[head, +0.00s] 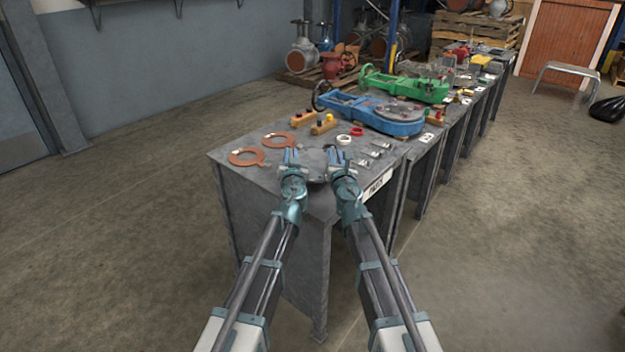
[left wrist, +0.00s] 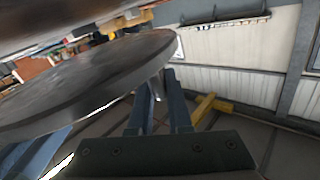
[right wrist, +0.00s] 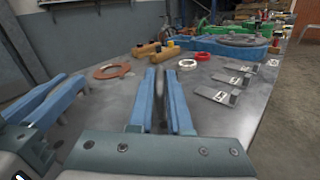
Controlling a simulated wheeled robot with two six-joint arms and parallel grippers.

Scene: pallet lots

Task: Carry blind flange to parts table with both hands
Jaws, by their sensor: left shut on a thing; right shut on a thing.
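The blind flange is a flat grey disc, large in the left wrist view (left wrist: 95,85). In the head view it (head: 315,165) blends into the grey tabletop between my grippers. My left gripper (head: 290,154) and right gripper (head: 333,154) are both shut on its rim, from opposite sides. In the right wrist view the flange shows as a thin dark edge (right wrist: 160,95) between the fingers. The parts table (head: 228,168) is grey with a label on its side, and both grippers are over its near end. Whether the flange touches the tabletop I cannot tell.
White and red rings (head: 343,140), wooden blocks (head: 322,125) and a blue valve part (head: 390,122) are farther back. The floor right of the tables is mostly clear.

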